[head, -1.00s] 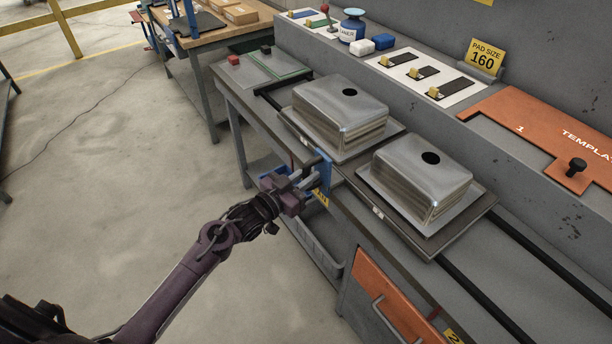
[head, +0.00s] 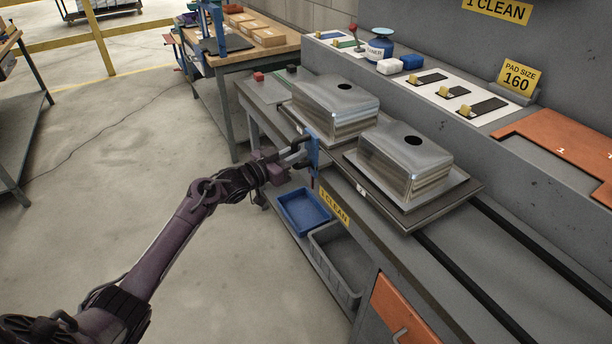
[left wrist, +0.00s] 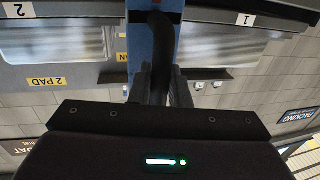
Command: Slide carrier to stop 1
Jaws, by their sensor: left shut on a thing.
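The carrier shows as two dark plates on rails, the left plate (head: 297,124) and the right plate (head: 408,220). A steel sink with a round black hole lies on each, the left sink (head: 334,106) and the right sink (head: 404,160). A blue bracket (head: 313,150) stands at the carrier's front edge between the plates. My left gripper (head: 289,162) is shut on its dark handle. In the left wrist view the fingers (left wrist: 160,86) sit on both sides of the black handle bar (left wrist: 161,58). A yellow "1 CLEAN" label (head: 335,206) is on the bench front. My right gripper is not visible.
Black rails (head: 490,285) run clear to the right of the carrier. A blue bin (head: 304,213) and a grey bin (head: 335,265) sit below. An orange template (head: 560,145) lies on the ledge.

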